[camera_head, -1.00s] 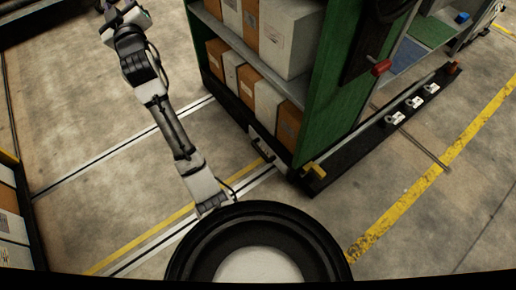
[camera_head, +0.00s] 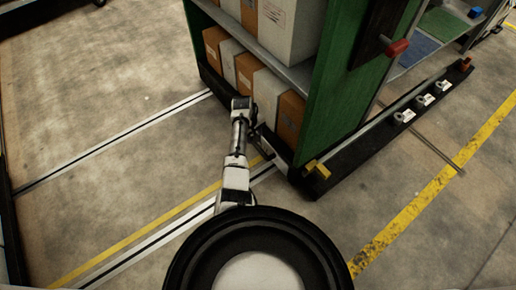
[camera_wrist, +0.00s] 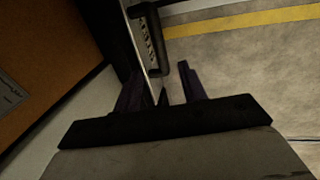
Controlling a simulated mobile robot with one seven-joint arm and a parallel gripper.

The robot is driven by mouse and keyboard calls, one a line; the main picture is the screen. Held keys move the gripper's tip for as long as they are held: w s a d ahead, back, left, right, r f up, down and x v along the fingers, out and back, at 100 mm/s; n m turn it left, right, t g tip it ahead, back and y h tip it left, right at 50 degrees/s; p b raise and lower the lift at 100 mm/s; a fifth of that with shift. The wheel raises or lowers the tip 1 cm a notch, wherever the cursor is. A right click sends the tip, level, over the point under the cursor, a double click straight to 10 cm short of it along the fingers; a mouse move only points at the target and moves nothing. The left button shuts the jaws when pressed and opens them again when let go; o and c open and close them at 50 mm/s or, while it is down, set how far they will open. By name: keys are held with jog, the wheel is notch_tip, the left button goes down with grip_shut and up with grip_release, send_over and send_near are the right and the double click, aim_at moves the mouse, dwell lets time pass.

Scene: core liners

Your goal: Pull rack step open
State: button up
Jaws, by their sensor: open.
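The rack's low step (camera_head: 275,153) is a dark edge with a pale front strip along the base of the shelf rack (camera_head: 333,110). In the wrist view, a black bar handle (camera_wrist: 151,38) stands out from a pale labelled panel. My gripper (camera_wrist: 160,72) is open, with its two dark fingers pointing at the handle. The near end of the handle appears between the fingertips; I cannot tell whether they touch it. In the head view, my arm reaches to the rack's lower side and hides the handle and most of the gripper.
Boxes (camera_head: 270,92) fill the shelves just above. A yellow pedal-like part (camera_head: 318,168) sits at the rack's near corner, and a red handle (camera_head: 397,47) is on its end. White floor rails (camera_head: 120,134) run to the rack. The floor at left is clear.

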jog(key=f+b, duration=0.1)
jog(key=f, duration=0.2)
jog(key=w+d+f+b, duration=0.1)
jog(key=f+b, duration=0.1)
jog(key=f, duration=0.2)
jog(key=f+b, duration=0.2)
jog(key=f, duration=0.2)
jog(key=shift+w+d, duration=0.25)
jog(key=shift+d, duration=0.1)
jog(key=shift+c, duration=0.3)
grip_shut()
